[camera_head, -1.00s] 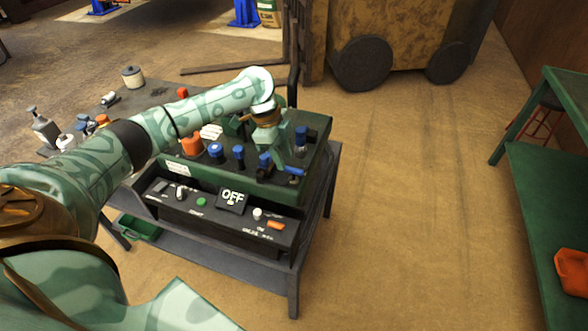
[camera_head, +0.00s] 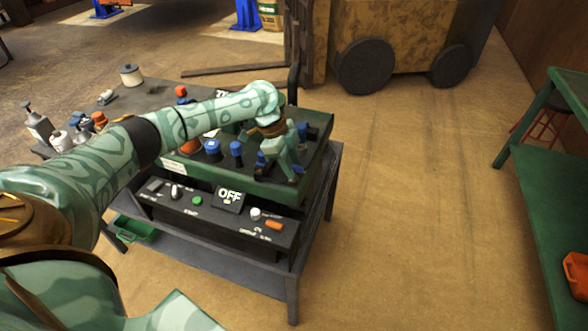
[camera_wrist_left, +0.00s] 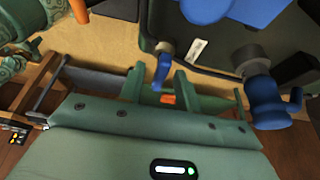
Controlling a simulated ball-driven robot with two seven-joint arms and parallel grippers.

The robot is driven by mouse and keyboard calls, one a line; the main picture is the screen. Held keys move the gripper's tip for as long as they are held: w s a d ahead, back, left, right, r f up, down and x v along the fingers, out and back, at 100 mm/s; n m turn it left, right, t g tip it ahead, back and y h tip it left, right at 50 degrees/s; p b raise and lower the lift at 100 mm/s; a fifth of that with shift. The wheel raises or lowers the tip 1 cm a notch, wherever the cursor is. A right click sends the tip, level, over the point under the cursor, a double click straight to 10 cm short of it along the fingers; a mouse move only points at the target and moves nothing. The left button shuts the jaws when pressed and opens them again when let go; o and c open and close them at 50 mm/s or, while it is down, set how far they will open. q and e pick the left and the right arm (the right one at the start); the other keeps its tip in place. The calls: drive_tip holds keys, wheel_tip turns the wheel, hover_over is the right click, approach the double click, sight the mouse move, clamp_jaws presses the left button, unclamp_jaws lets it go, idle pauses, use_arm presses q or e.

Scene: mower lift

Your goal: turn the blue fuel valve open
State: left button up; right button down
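My left gripper (camera_head: 279,170) reaches down over the front right of the green machine top in the head view, its fingers spread. A small blue lever (camera_wrist_left: 162,70) on a grey stem, which looks like the fuel valve, shows between the green fingers in the left wrist view. I cannot tell whether they touch it. In the head view the gripper mostly hides it; a blue bit (camera_head: 298,168) shows beside a finger. A larger blue fitting (camera_wrist_left: 268,100) stands right of the gripper in the wrist view. My right gripper is not in view.
Several blue-capped parts (camera_head: 236,150) stand left of the gripper on the machine. The front panel has an OFF display (camera_head: 229,196), a white knob and an orange button (camera_head: 273,225). A dark upright pipe (camera_head: 292,85) rises behind the gripper.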

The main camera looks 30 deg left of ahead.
use_arm(q)
drive_tip(key=shift+d+f, duration=0.2)
drive_tip(key=shift+f, duration=0.35)
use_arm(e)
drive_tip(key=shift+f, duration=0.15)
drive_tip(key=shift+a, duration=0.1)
use_arm(q)
clamp_jaws()
drive_tip(key=shift+r, duration=0.1)
